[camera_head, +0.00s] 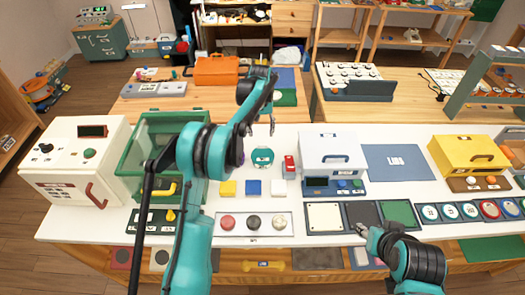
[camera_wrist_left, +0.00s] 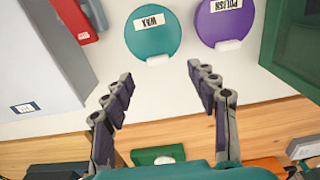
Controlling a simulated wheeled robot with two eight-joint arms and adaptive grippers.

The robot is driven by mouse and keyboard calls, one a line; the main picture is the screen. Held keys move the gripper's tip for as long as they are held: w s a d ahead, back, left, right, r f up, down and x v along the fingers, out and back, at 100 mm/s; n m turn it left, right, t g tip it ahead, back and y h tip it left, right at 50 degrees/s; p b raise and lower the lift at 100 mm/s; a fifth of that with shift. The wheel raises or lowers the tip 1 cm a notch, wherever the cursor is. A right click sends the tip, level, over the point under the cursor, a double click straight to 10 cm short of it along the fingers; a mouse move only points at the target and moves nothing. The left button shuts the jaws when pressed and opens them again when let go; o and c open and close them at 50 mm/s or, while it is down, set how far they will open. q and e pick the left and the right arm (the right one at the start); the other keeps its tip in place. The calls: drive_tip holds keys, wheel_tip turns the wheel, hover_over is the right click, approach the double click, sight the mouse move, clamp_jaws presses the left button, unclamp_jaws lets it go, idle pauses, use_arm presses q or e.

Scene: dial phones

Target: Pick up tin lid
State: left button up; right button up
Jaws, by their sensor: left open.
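A round teal lid (camera_head: 262,157) marked WAX lies on the white table; it also shows in the left wrist view (camera_wrist_left: 152,34), with a small white tab at its edge.
A red object (camera_head: 290,166) and a white box (camera_head: 331,146) stand right of the teal lid. A green glass-sided case (camera_head: 140,150) stands to the left. Yellow, blue and white blocks (camera_head: 253,187) sit in front.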

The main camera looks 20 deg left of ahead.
sight(263, 146)
use_arm(q)
drive_tip(key=f, duration=0.3)
drive_tip(key=shift+w+f+b, duration=0.3)
drive_tip(key=shift+f+b, duration=0.05)
drive_tip(key=shift+b, duration=0.05)
drive_tip(key=f, duration=0.1)
drive_tip(key=f+b, duration=0.1)
drive_tip(key=f, duration=0.3)
drive_tip(key=shift+w+d+f+b, duration=0.15)
drive_tip(key=shift+d+b, duration=0.1)
drive_tip(key=shift+b, duration=0.15)
drive_tip(key=shift+c, duration=1.2)
drive_tip(key=c, duration=1)
